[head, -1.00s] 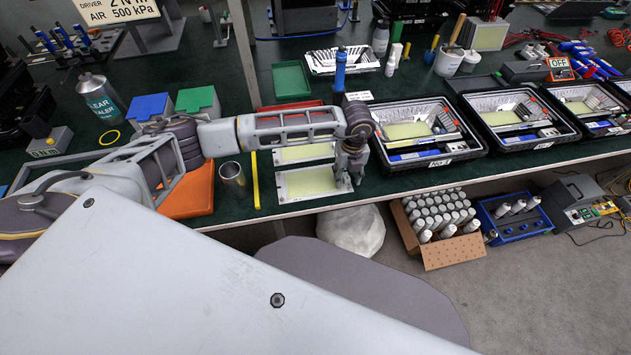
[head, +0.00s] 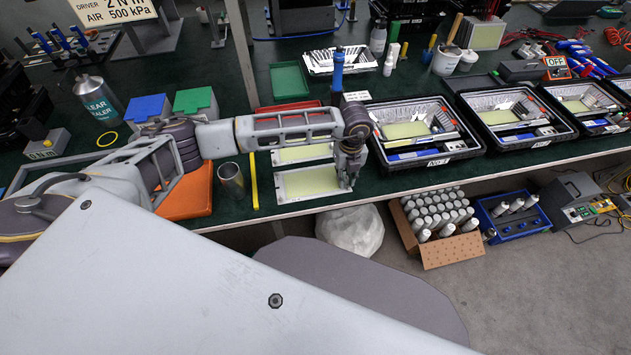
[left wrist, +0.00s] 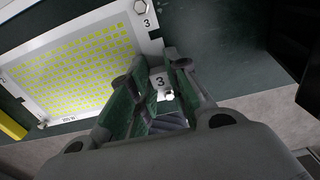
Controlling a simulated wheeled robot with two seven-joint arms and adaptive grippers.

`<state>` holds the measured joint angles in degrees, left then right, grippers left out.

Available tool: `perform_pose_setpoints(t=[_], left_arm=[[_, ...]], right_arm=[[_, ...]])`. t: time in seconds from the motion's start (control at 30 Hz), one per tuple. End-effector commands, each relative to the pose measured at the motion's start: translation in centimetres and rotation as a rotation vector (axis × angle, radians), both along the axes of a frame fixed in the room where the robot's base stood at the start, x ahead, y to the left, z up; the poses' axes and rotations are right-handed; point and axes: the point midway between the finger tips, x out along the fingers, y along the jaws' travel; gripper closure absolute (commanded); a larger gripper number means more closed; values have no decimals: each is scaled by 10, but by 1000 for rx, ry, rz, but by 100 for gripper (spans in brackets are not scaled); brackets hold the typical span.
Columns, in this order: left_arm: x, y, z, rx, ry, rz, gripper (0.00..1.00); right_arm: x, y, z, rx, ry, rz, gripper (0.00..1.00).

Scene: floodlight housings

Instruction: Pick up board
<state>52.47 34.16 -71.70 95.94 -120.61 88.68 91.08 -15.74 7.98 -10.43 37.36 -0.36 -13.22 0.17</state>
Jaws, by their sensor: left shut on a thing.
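The board (head: 308,183) is a white-edged plate with a yellow panel, lying at the table's front edge in the head view. In the left wrist view the board (left wrist: 75,70) fills the upper left, with yellow squares and a "3" near its corner. My left gripper (head: 346,182) points down at the board's right end. In the left wrist view my left gripper (left wrist: 160,95) has its green-padded fingers shut on the board's edge, with a "3" label and a small bolt showing between them. The exact contact is partly hidden by the fingers. My right gripper is not in view.
Another similar board (head: 300,154) lies just behind. A black housing (head: 425,130) is close on the right. An orange tray (head: 187,193) lies under my left arm.

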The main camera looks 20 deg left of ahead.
Motion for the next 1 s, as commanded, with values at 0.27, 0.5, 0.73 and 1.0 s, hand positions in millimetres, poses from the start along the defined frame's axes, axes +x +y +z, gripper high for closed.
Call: perform_pose_setpoints(t=[0.27, 0.5, 0.73, 1.0], left_arm=[[0, 0, 3, 0, -1, 0, 100], [1, 0, 23, -1, -2, 0, 100], [1, 0, 56, -2, -3, 0, 100], [1, 0, 90, -1, -3, -1, 100]], right_arm=[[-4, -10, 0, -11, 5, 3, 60], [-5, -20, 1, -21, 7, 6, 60], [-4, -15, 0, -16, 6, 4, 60], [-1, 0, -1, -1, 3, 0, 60]])
